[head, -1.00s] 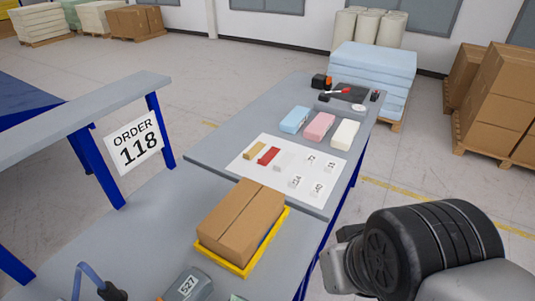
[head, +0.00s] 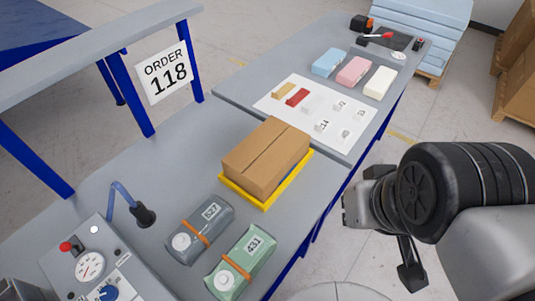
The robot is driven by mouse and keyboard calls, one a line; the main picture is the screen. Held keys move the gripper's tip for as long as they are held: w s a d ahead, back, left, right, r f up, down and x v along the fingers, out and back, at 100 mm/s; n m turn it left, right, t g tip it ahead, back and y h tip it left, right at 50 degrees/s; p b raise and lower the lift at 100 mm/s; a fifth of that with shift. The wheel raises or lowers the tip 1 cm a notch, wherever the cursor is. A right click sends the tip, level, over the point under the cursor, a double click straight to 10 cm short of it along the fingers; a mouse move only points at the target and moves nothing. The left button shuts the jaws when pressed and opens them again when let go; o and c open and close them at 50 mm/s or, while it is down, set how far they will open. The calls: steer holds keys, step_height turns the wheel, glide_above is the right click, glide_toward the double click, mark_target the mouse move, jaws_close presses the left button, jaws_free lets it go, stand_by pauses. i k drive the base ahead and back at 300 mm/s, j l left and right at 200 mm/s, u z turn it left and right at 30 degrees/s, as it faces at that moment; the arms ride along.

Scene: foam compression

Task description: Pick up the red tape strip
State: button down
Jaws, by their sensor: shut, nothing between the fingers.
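The red tape strip (head: 298,97) lies flat on a white sheet (head: 268,104) on the far grey table, just right of a tan strip (head: 283,89). Nothing touches it from above. My gripper (head: 411,280) shows as a dark tip hanging below my arm at the lower right. It is over the floor beside the table, well apart from the strip. It looks shut and empty, though part of it is hidden behind my arm.
A cardboard box (head: 265,155) in a yellow tray (head: 240,193) stands near the sheet. Blue (head: 329,62), pink (head: 354,70) and cream (head: 380,82) foam blocks lie beyond it. Grey (head: 200,232) and green (head: 241,262) packs and a gauge panel (head: 90,265) are nearer.

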mark_target(300, 95)
steer(key=u, duration=0.3)
steer(key=i+l+u, duration=0.15)
steer(key=u, duration=0.25)
steer(key=i+l+u, duration=0.1)
steer(key=l+u, duration=0.2)
steer(key=u, duration=0.15)
steer(key=l+u, duration=0.6)
steer(key=u, duration=0.25)
steer(key=l+u, duration=0.4)
steer(key=k+l, duration=0.1)
steer(key=l, duration=0.3)
steer(key=l+u, duration=0.1)
steer(key=l, duration=0.3)
steer(key=k+l, duration=0.15)
steer(key=l, duration=0.3)
steer(key=k+l+u, duration=0.1)
steer(key=l, duration=0.3)
